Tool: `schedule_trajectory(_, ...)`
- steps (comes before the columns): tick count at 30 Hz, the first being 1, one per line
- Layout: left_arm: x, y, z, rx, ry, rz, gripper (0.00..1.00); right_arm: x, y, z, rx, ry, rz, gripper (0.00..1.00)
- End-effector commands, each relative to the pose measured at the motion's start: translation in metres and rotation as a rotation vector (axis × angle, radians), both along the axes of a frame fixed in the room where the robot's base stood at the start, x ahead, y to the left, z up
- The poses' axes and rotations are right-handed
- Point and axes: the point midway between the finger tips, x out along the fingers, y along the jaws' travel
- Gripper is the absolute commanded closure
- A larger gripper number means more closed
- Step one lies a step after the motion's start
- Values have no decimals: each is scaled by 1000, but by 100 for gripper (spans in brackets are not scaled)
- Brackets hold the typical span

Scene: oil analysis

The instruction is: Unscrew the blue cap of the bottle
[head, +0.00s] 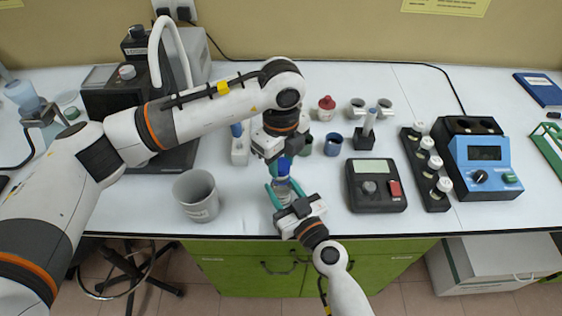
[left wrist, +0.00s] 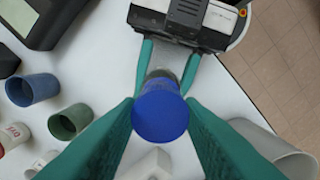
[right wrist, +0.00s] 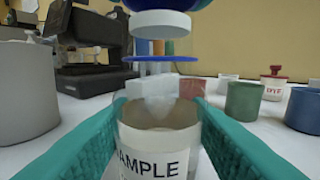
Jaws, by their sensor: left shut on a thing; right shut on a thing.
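The bottle (right wrist: 160,145) is clear, with a white label reading "SAMPLE" and a blue ring (right wrist: 160,58) at its top. It stands upright between the teal fingers of my right gripper (head: 283,191), which is shut on it near the table's front edge. The blue cap (left wrist: 160,115) is between the fingertips of my left gripper (left wrist: 160,108), which is shut on it from above. In the right wrist view, the blue cap (right wrist: 150,4) with a white lower part is above the bottle's ring, with a visible gap between. The cap also shows in the head view (head: 284,166).
A grey beaker (head: 196,195) stands to the left. A blue cup (head: 333,145) and a green cup (left wrist: 70,121) stand behind the bottle. A black meter (head: 376,186) and a rack of vials (head: 425,168) are to the right. The table's front edge is close.

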Motion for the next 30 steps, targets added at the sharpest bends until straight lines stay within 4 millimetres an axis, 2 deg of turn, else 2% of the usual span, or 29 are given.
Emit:
schedule_trajectory(12,0,0,4,0,0,-1,94,0,0,0,0,0,0,100)
schedule_trajectory(22,0,-1,39,-1,-1,-1,94,0,0,0,0,0,0,100)
schedule_trajectory(29,0,0,42,0,1,-1,94,0,0,0,0,0,0,100)
schedule_trajectory(30,0,0,42,0,1,-1,94,0,0,0,0,0,0,54)
